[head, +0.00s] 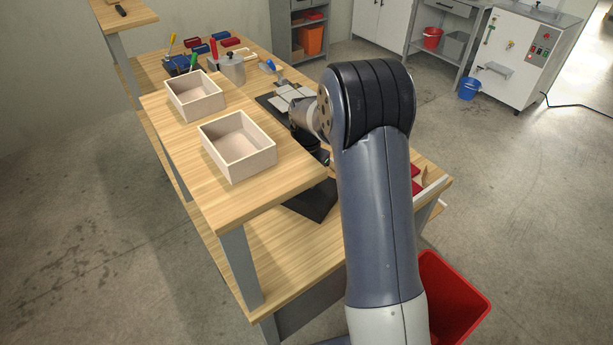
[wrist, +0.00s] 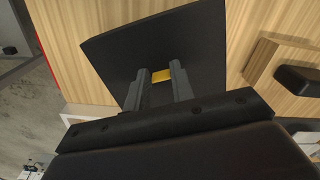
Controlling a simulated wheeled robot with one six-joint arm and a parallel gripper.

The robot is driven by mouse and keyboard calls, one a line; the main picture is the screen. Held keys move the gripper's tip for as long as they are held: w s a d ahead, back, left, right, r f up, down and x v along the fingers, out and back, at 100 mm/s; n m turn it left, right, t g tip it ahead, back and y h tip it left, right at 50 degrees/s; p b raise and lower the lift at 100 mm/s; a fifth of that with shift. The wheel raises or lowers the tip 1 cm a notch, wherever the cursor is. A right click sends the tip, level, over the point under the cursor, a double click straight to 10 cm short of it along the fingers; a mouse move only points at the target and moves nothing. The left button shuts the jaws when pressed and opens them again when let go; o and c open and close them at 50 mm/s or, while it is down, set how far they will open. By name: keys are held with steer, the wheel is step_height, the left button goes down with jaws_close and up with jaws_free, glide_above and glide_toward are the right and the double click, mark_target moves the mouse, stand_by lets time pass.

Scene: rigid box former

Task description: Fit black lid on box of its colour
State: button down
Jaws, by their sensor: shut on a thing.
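The black lid (wrist: 200,45) is a flat dark plate in the wrist view, with a small yellow grip piece (wrist: 161,75) on it. My gripper (wrist: 160,80) is shut on this grip piece, one grey finger on each side. In the head view a black flat plate (head: 314,203), which looks like the lid, shows beyond the raised shelf's front corner, partly behind my arm. Two open, empty cream boxes (head: 238,146) (head: 195,96) stand on the raised shelf. No black box can be made out. My fingertips are hidden in the head view.
The raised wooden shelf (head: 225,198) has bare wood in front of the boxes. A dark mat with pale plates (head: 285,97) lies behind my wrist. Tools and a grey canister (head: 232,68) stand at the back. A wooden block (wrist: 262,62) carries a black piece (wrist: 297,79). A red bin (head: 455,300) stands right.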

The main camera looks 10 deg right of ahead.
steer(key=shift+f+b, duration=0.55)
steer(key=shift+f, duration=0.35)
stand_by(0.8)
steer(key=c, duration=1.1)
jaws_free()
steer(key=shift+c, duration=0.2)
step_height(320, 180, up, 11)
steer(key=b, duration=0.1)
steer(key=shift+f, duration=0.15)
step_height(320, 180, down, 11)
steer(key=shift+r+p, duration=0.2)
steer(key=shift+p, duration=0.35)
steer(key=shift+r, duration=0.2)
